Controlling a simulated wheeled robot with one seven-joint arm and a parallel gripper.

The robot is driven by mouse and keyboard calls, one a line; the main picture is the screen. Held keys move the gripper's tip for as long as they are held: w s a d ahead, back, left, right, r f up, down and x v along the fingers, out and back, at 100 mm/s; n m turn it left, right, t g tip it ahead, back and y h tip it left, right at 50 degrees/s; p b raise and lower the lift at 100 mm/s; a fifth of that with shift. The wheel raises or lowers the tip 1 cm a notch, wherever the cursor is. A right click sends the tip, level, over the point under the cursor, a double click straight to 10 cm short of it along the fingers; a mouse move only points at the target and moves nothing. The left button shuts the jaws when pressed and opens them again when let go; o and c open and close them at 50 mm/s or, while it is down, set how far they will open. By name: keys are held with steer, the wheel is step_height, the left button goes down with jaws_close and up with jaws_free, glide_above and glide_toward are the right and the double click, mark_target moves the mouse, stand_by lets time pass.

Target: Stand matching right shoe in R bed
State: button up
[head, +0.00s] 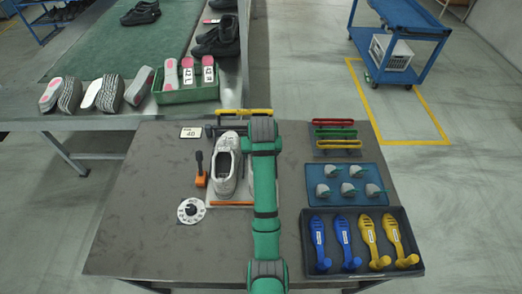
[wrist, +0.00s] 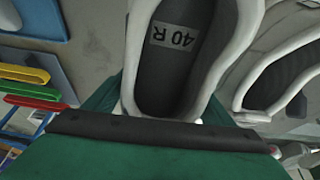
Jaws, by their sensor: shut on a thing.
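A white-grey shoe with "40 R" on its insole (wrist: 172,60) fills the middle of the wrist view. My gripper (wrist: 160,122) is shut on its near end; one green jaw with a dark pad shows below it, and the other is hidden. Another white shoe (head: 227,165) stands upright on the table in the head view, left of my green arm. A white shoe also shows at the right of the wrist view (wrist: 285,62). In the head view my arm hides my gripper, the held shoe and most of the bed area. A card (head: 190,132) seems to read 40.
An orange lever (head: 201,170) and a white dial (head: 191,211) stand left of the standing shoe. A yellow bar (head: 243,112) is behind it. A black tray (head: 362,241), a blue mat (head: 344,172) and coloured handles (head: 334,134) lie to the right. The table's left side is clear.

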steer(key=shift+f, duration=1.4)
steer(key=o, duration=1.4)
steer(key=shift+f, duration=0.1)
steer(key=shift+r, duration=5.05)
